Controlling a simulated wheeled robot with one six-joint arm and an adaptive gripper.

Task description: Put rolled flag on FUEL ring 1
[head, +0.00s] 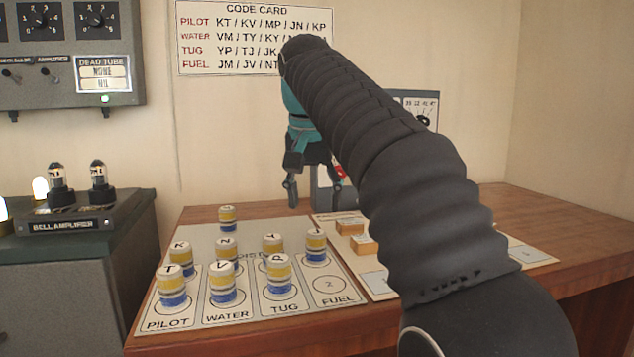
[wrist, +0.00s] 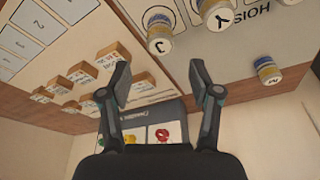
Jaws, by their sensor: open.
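The rolled flags are small yellow, white and blue cylinders with letters on top. One flag (head: 227,219) stands alone at the back of the board (head: 200,241); its letter is unreadable. It also shows in the wrist view (wrist: 267,73). The J flag (head: 316,247) stands in the upper place of the FUEL column, hiding any number under it; the wrist view shows it too (wrist: 159,30). FUEL ring 2 (head: 330,284) is bare. My gripper (head: 315,190) is open and empty, above and behind the board. Its fingers (wrist: 163,90) are apart in the wrist view.
Several lettered flags, including T (head: 172,287), V (head: 222,285) and P (head: 279,275), crowd the other columns. Orange-sided blocks (head: 364,245) lie on a sheet to the right. A grey box (wrist: 150,125) stands behind my gripper. An amplifier (head: 75,222) is at the left.

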